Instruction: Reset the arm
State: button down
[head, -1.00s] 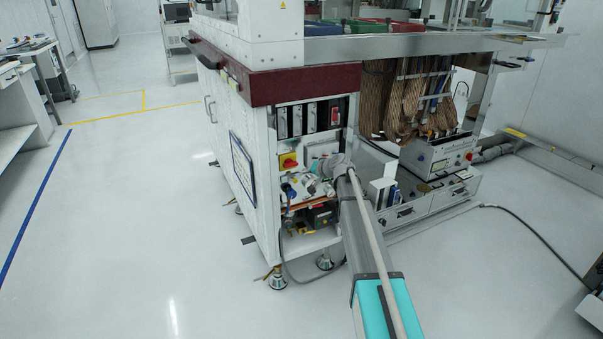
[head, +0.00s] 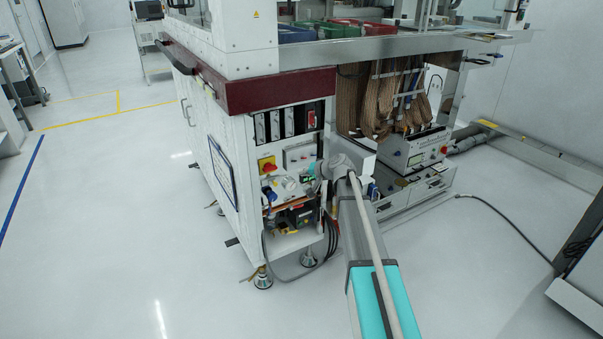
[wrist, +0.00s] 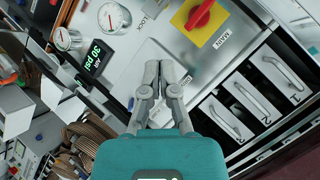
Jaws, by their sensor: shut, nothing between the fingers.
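My gripper (wrist: 159,68) is shut and empty in the wrist view, its grey fingers together above the teal wrist housing. Behind it is the handler's front panel, with a red rotary switch on a yellow plate (wrist: 200,22) up and right of the fingertips. In the head view the same switch (head: 267,165) shows on the cabinet's open end. No contact with the panel can be seen.
Round gauges (wrist: 114,16), a green "30 psi" display (wrist: 97,58) and numbered slots with handles (wrist: 250,98) lie around the gripper. The white handler cabinet (head: 205,150) stands left of my arm. A black cable (head: 510,218) crosses the floor at right. Floor at left is clear.

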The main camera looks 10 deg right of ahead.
jog(key=s+a+f+n+g+h, duration=0.1)
jog(key=s+f+g+h, duration=0.15)
jog(key=s, duration=0.95)
jog(key=s+a+f+n+g+h, duration=0.2)
jog(key=s+f+g, duration=0.2)
jog(key=s, duration=0.9)
jog(key=s+a+f+n+g+h, duration=0.1)
jog(key=s+f+g+h, duration=0.2)
jog(key=s, duration=0.9)
notch_tip(320, 180, up, 28)
jog(key=p, duration=2.8)
jog(key=shift+s+r, duration=0.15)
jog(key=shift+r, duration=0.1)
jog(key=shift+f, duration=0.1)
